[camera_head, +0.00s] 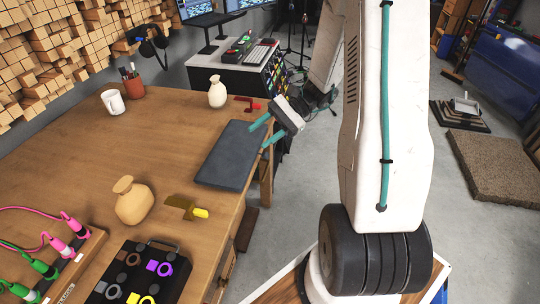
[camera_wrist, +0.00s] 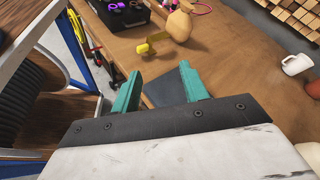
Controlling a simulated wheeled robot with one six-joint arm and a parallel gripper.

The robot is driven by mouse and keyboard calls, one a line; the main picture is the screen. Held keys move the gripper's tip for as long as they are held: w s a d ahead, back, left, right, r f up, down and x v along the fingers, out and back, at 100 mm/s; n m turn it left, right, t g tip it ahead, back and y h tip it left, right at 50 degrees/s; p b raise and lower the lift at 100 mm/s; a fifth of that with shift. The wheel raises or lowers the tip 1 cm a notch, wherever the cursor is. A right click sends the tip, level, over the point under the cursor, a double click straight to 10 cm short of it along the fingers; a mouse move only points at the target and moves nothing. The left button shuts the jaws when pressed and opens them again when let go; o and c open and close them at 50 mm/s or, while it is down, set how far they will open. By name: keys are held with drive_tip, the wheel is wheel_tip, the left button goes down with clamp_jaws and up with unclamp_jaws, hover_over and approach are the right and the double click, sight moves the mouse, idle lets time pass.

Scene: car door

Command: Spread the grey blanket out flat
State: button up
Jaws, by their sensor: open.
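The grey blanket (camera_head: 228,156) lies on the wooden table near its right edge. It shows as a dark grey, flat, neat rectangle with some thickness; I cannot tell how many layers it has. My gripper (camera_head: 258,137) is open and empty, with its teal fingers at the right side of the blanket, over its table-edge side. In the wrist view a corner of the blanket (camera_wrist: 163,92) shows between the fingers of my gripper (camera_wrist: 159,74), and the rest is hidden behind the gripper. I cannot tell whether the fingers touch it.
A white vase (camera_head: 217,93) and a red-handled tool (camera_head: 248,105) stand beyond the blanket. A yellow-handled tool (camera_head: 190,209) and tan vase (camera_head: 132,202) are on its near side. The table (camera_head: 165,140) is clear left of the blanket.

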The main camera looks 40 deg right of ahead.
drive_tip(key=w+d+f+m+t, duration=0.1)
drive_tip(key=d+f+m+t, duration=1)
drive_tip(key=f, duration=0.6)
drive_tip(key=x, duration=0.6)
drive_tip(key=shift+w+n+g, duration=0.3)
drive_tip(key=shift+w+n, duration=0.1)
drive_tip(key=shift+w, duration=0.15)
drive_tip(key=shift+d+f, duration=0.15)
